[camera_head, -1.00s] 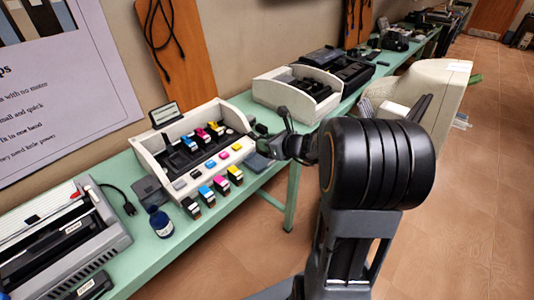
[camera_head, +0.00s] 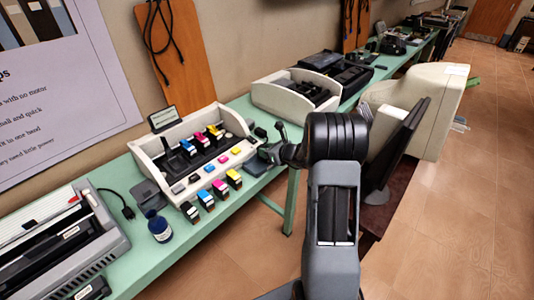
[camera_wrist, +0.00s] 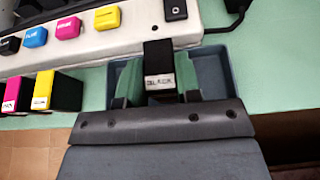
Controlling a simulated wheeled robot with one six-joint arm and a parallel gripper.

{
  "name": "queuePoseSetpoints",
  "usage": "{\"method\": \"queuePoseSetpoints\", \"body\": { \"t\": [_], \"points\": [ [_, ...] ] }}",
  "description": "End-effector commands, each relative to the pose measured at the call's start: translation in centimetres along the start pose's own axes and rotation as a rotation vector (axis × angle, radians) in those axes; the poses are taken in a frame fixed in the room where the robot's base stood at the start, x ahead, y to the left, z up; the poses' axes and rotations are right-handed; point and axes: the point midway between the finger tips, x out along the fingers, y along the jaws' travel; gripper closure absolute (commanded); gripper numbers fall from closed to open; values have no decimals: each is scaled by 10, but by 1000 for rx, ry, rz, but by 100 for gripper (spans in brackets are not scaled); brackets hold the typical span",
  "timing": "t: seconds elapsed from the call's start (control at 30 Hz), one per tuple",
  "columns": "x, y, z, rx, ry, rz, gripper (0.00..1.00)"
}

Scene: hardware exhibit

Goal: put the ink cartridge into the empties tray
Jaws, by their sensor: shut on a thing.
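The ink cartridge (camera_wrist: 158,55) is black with a white label reading BLACK. My gripper (camera_wrist: 158,82) is shut on it, a green fingertip on either side. A shallow blue-grey tray (camera_wrist: 217,75), which looks like the empties tray, lies below the fingers and cartridge, against the printer's front edge. I cannot tell whether the cartridge touches the tray floor. In the head view the tray (camera_head: 254,167) shows at the printer's right front corner, with my gripper (camera_head: 268,152) over it. The cartridge cannot be made out there.
The cream printer (camera_head: 165,180) holds several cartridges in its carriage and has coloured buttons on its front. Several cartridges (camera_head: 220,188) stand before it, beside a blue ink bottle (camera_head: 159,227). The green bench (camera_head: 190,237) has bare room along its front edge. A dark monitor (camera_head: 400,145) stands at right.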

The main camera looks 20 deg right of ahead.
Motion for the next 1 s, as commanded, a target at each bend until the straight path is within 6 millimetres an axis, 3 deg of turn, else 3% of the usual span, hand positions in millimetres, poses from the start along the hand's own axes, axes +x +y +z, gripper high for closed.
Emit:
{"method": "queuePoseSetpoints", "body": {
  "t": [0.1,0.5,0.53,0.6,0.8,1.0],
  "points": [
    [4,0,-10,1,-1,0,92],
    [6,0,-14,0,-1,-1,92],
    [5,0,-13,0,-1,-1,67],
    [5,0,-13,0,0,-1,60],
    [5,0,-13,0,0,-1,43],
    [5,0,-12,0,0,-1,43]
  ]
}}
